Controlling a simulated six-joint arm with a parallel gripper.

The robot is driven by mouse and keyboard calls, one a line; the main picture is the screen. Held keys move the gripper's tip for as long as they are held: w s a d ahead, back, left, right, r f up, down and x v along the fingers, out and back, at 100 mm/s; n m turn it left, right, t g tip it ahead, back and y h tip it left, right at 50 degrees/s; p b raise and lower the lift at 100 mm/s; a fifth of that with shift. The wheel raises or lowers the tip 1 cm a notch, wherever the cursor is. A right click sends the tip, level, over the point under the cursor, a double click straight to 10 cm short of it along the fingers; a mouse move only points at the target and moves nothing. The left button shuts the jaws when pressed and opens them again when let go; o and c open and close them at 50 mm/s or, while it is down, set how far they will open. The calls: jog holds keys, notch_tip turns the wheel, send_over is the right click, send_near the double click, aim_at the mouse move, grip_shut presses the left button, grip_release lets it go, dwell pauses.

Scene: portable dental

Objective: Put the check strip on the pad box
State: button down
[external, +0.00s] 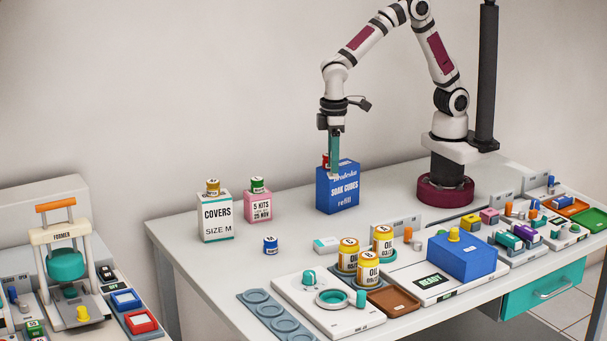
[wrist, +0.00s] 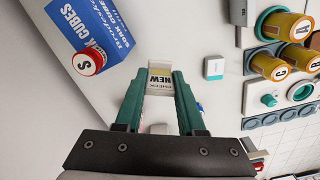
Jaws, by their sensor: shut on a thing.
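My gripper (external: 334,172) points down beside the blue soak cubes box and overlaps it in the external view. In the wrist view its green fingers (wrist: 160,82) are shut on the check strip (wrist: 160,76), a pale piece with a dark band, lettered NEW and CHECK. The strip sits between the fingertips and is hardly visible in the external view. No box here reads as pad box, so I cannot tell which it is. A small white box with a teal edge (external: 327,244) lies flat on the table; it also shows in the wrist view (wrist: 214,68).
The blue soak cubes box (external: 340,195) bears a red-capped jar (wrist: 88,62). The covers box (external: 216,220) and pink kits box (external: 257,207) stand left, with small jars on top. Oil jars (external: 383,240), trays and a blue block (external: 462,257) crowd the front right.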

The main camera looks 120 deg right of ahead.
jog(key=w, duration=0.4)
send_over(327, 242)
notch_tip(327, 242, down, 7)
jog(key=shift+d+r, duration=0.15)
jog(key=shift+r, duration=0.05)
notch_tip(327, 242, down, 3)
jog(key=shift+f, duration=0.5)
jog(key=shift+f, duration=0.2)
jog(key=c, duration=0.5)
grip_release()
